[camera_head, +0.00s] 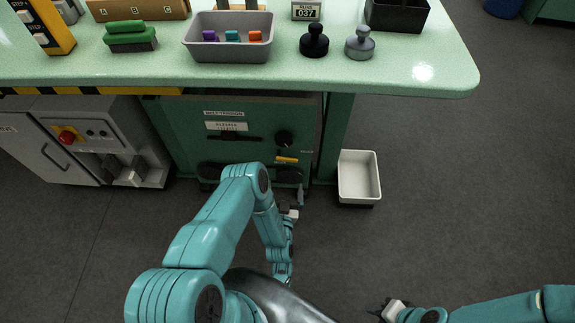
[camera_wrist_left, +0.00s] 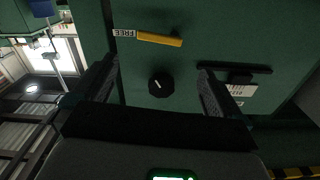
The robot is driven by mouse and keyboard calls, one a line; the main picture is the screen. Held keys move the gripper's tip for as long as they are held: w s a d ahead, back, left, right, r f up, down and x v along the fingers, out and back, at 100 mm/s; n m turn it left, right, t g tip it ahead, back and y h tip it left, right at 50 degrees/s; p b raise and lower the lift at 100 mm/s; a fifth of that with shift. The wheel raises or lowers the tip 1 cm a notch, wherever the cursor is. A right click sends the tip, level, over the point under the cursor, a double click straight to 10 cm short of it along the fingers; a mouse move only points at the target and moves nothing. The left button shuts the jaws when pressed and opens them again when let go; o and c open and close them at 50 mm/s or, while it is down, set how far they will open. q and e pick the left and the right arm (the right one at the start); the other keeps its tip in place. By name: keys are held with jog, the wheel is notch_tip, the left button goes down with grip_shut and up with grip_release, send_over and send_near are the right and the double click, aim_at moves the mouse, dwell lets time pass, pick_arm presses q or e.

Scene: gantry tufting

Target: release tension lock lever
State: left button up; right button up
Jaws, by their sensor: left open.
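The yellow lever (camera_head: 287,160) is on the front of the green machine, just below a black round knob (camera_head: 284,138). In the left wrist view the lever (camera_wrist_left: 160,39) is a yellow bar with one end beside a label reading FREE (camera_wrist_left: 123,33). The knob (camera_wrist_left: 160,83) lies between the fingers in that view. My left gripper (camera_head: 299,196) is low in front of the machine, open and empty. Its fingers (camera_wrist_left: 157,68) are spread in the wrist view, apart from the lever. My right gripper (camera_head: 384,308) is at the bottom right, away from the machine; its jaw opening is unclear.
A green tabletop (camera_head: 420,75) overhangs the panel and carries a grey tray (camera_head: 228,54), stamps and boxes. A white bin (camera_head: 358,178) stands on the floor right of the machine.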

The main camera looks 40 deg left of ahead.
aim_at(287, 160)
pick_arm(q)
jog(key=b+x, duration=0.4)
jog(key=x, duration=0.8)
jog(key=shift+w, duration=0.35)
pick_arm(e)
jog(key=f, duration=0.5)
jog(key=shift+w+d, duration=0.35)
pick_arm(q)
jog(key=shift+c, duration=0.3)
jog(key=c, duration=1.2)
jog(key=shift+o, duration=0.2)
jog(key=shift+r+n, duration=0.25)
jog(key=shift+n, duration=0.55)
